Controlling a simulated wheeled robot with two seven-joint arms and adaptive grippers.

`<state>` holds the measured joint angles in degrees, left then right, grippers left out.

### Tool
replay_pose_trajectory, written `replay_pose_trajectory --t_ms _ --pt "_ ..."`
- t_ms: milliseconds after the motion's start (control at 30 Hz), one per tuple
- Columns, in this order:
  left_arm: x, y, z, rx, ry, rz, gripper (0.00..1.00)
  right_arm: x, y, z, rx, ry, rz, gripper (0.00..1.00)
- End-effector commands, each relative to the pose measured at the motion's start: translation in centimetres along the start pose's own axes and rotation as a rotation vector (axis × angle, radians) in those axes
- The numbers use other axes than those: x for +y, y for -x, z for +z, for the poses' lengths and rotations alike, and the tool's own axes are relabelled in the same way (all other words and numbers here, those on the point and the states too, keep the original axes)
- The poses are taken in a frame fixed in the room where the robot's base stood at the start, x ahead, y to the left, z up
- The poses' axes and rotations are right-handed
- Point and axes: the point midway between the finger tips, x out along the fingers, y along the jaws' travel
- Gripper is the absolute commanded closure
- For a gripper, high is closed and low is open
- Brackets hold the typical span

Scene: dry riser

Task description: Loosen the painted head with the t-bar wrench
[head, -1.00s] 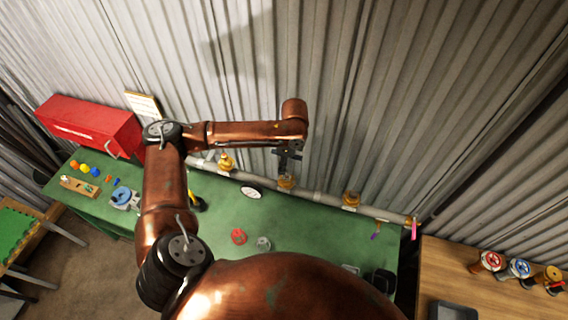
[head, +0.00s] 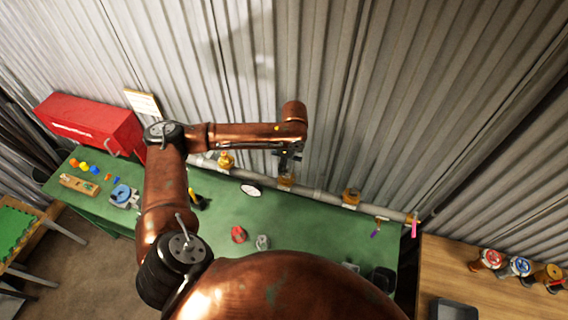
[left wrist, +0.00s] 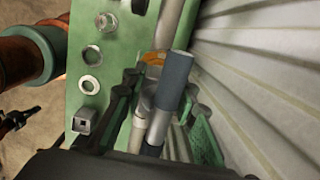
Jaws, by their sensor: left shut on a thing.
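My left gripper (head: 288,158) reaches over the grey pipe at the wall, just above the middle brass head (head: 287,181). In the left wrist view the left gripper (left wrist: 165,112) is shut on the t-bar wrench (left wrist: 176,78), which shows a dark grey sleeve and bare metal bars between the fingers. An orange-yellow part of the head (left wrist: 154,58) shows just beyond the wrench. Whether the wrench is seated on it is hidden. Other brass heads sit on the pipe to the left (head: 226,160) and right (head: 351,197). I cannot tell which head is painted. My right gripper is out of view.
A wooden table (head: 450,262) with valves stands at right. The corrugated wall (head: 400,100) is close behind the pipe.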

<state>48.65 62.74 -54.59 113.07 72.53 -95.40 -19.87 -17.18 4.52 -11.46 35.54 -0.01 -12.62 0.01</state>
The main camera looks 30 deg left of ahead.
Motion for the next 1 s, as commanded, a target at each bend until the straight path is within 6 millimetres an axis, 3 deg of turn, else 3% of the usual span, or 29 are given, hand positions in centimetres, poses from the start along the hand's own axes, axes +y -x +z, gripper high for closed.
replay_pose_trajectory --t_ms 1000 --pt "-0.1 -2.4 -0.3 0.000 0.001 -0.001 1.00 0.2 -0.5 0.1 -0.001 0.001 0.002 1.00"
